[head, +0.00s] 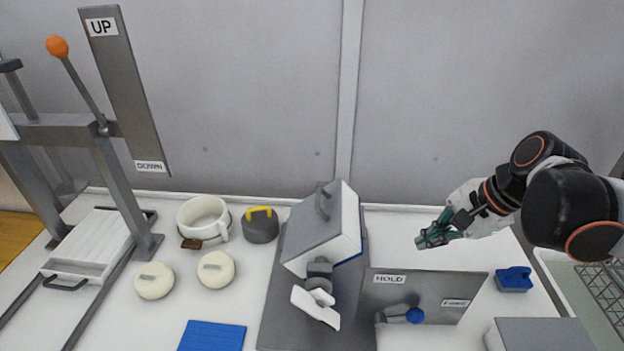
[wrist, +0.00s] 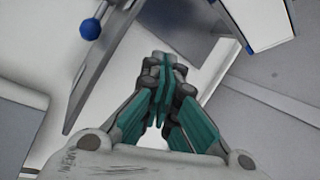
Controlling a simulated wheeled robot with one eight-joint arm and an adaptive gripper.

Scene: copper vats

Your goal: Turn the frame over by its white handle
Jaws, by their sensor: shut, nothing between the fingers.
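The frame (head: 322,232) is a grey and white box-like piece with a blue lower edge, standing tilted on a grey base plate (head: 283,318) in the middle of the table. Its white handle (head: 315,307) sticks out at the front, below a dark grey joint. My gripper (head: 422,241) hangs to the right of the frame, apart from it and above the table behind the HOLD panel. In the wrist view its teal fingers (wrist: 162,85) are together with nothing between them. A white, blue-edged part, probably the frame, shows at that view's upper right (wrist: 262,22); the white handle is not clearly visible there.
A grey HOLD panel (head: 425,283) with a blue-knobbed lever (head: 415,315) stands right of the frame. A blue object (head: 514,279) sits farther right. White pot (head: 203,217), grey weight (head: 260,226), cream rounds (head: 216,269) and blue mat (head: 212,336) are left. A lever press (head: 125,90) stands far left.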

